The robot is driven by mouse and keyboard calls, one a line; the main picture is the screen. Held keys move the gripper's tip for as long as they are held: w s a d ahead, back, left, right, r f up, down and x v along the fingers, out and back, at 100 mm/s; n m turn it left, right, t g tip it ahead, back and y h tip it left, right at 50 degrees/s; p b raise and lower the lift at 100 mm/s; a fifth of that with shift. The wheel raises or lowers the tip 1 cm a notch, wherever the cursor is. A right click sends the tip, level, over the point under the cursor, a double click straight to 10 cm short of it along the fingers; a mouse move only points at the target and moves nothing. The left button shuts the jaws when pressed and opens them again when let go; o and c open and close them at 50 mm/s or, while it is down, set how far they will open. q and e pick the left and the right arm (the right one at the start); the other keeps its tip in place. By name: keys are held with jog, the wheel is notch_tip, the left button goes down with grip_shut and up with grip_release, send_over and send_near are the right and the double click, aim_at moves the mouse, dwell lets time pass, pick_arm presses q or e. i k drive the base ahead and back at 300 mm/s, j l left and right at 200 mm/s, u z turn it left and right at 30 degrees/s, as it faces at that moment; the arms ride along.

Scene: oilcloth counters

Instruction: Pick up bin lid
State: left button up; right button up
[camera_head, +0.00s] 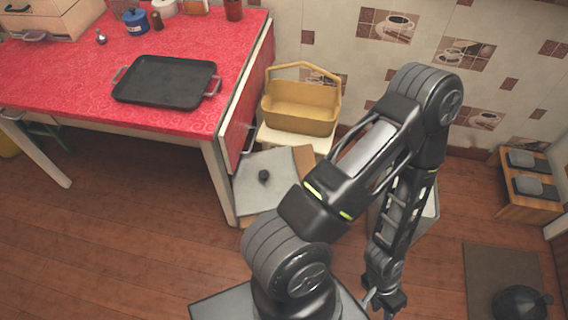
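A flat pale grey square panel with a dark round knob, which looks like the bin lid (264,197), lies low beside the red table's leg. A light grey container, perhaps the bin (431,209), stands behind my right arm and is mostly hidden. My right gripper (379,301) hangs down at the lower middle, to the right of the lid and well apart from it. Its fingers are small and dark, and I cannot tell how far they are apart. My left gripper is not in view.
The red table (70,75) carries a black tray (165,82). A yellow basket (301,107) sits on a pale stool (293,138) just behind the lid. A low wooden stand (533,206) and a mat (490,265) with a dark round object are at right.

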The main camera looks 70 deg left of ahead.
aim_at(261, 179)
jog(key=u, duration=2.5)
